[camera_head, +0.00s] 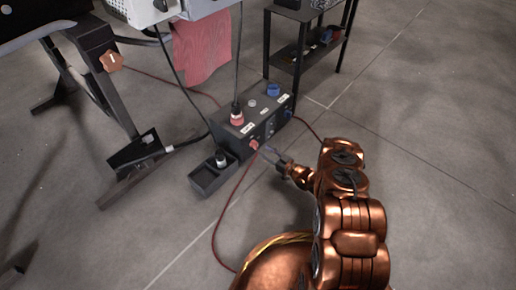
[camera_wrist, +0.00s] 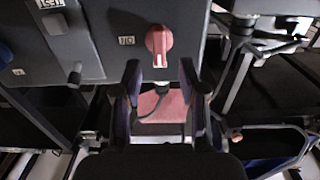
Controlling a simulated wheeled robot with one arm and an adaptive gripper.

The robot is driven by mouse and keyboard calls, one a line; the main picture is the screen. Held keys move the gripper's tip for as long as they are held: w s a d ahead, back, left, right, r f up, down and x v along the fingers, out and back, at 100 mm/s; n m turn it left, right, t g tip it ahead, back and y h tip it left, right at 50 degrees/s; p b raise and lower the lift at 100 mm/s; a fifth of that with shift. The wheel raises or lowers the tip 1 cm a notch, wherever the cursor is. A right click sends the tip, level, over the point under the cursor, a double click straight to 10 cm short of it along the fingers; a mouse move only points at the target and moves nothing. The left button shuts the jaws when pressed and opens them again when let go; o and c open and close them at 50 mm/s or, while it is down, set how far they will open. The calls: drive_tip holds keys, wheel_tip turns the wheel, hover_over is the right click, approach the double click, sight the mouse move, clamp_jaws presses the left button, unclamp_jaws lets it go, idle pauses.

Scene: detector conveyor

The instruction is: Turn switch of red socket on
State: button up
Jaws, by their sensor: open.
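A dark power box (camera_head: 230,138) stands on the floor in the head view. A red socket (camera_head: 237,117) with a plug and cable in it is on its top. A red rotary switch (camera_head: 254,145) sits on its side face, facing my gripper (camera_head: 277,160). In the wrist view the red switch (camera_wrist: 158,42) is large, with its white mark at the lower end in the picture. My gripper (camera_wrist: 160,76) is open and empty there. Its fingertips are just below the switch in the picture, one to each side; contact cannot be told.
A blue socket (camera_head: 273,90) is on the box's far end. A small black open bin (camera_head: 205,182) adjoins its near end. A red cable (camera_head: 219,232) lies on the floor. A black shelf (camera_head: 306,55) stands behind, a metal frame (camera_head: 103,85) at left. Floor at right is clear.

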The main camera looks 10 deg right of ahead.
sight(255, 145)
drive_tip(key=b+x, duration=0.2)
drive_tip(key=x, duration=0.3)
drive_tip(key=shift+w+a, duration=0.1)
drive_tip(key=shift+w, duration=0.05)
clamp_jaws()
idle(0.4)
